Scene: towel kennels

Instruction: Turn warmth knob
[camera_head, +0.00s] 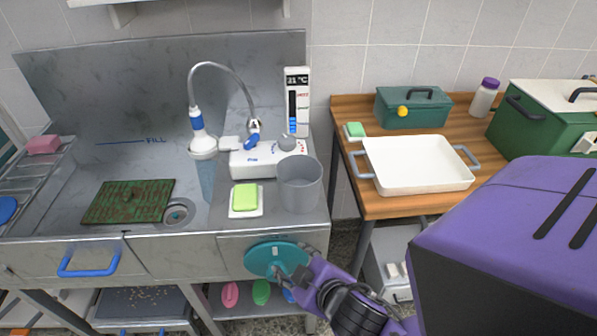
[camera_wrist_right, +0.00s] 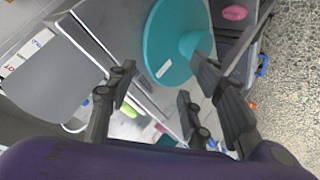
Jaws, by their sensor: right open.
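A large teal round knob (camera_head: 262,258) is on the front panel of the steel sink, with a small pale mark on its face. In the right wrist view the teal knob (camera_wrist_right: 166,40) shows its disc and a raised hub at its centre. My right gripper (camera_head: 292,266) is open at the right side of the knob, its fingers overlapping the disc's lower right part. The right wrist view shows its fingers (camera_wrist_right: 165,85) spread, one in front of the hub; contact cannot be told. A thermometer panel (camera_head: 297,100) behind the sink reads 21 °C. My left gripper is out of view.
On the sink top are a grey cup (camera_head: 300,187), a green sponge (camera_head: 245,197), a white faucet unit (camera_head: 262,160) and a drain (camera_head: 179,214). A wooden table (camera_head: 390,208) with a white tray (camera_head: 420,183) stands to the right. Colored ovals lie on the shelf below the knob.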

